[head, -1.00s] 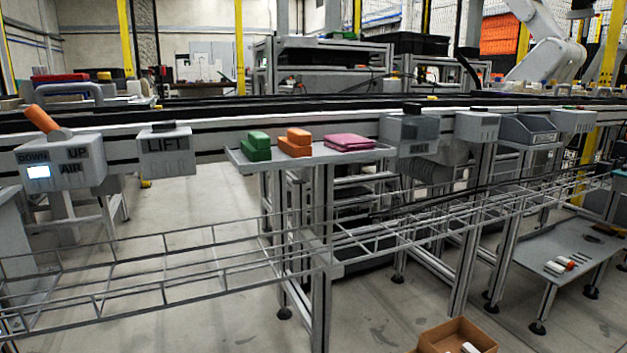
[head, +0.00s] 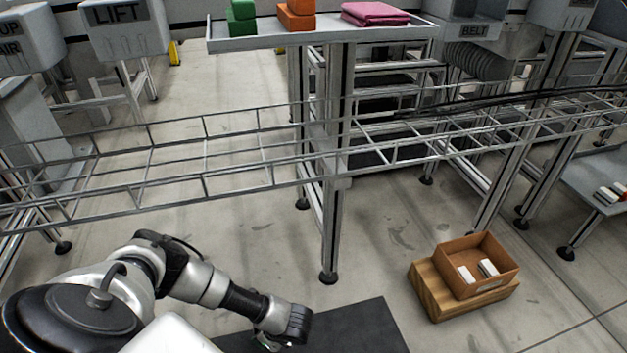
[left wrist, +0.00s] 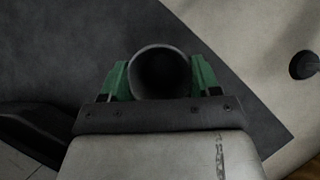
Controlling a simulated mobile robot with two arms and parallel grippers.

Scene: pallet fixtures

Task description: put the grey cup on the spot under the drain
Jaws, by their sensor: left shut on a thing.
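My left gripper (head: 268,343) hangs low at the bottom of the head view, over or beside the dark mat. In the left wrist view its green fingers are shut on both sides of the grey cup (left wrist: 160,72). I look into the cup's round, dark open mouth. In the head view the cup cannot be made out. I cannot identify a drain or the spot under it in either view. My right gripper is not in view.
A dark mat (head: 365,328) lies on the floor below my arm. A wire tray (head: 240,175) crosses ahead, carried by a metal post (head: 333,225). A cardboard box (head: 478,262) sits on a wooden block (head: 440,297) at right. A shelf (head: 400,32) holds coloured items. Floor between is clear.

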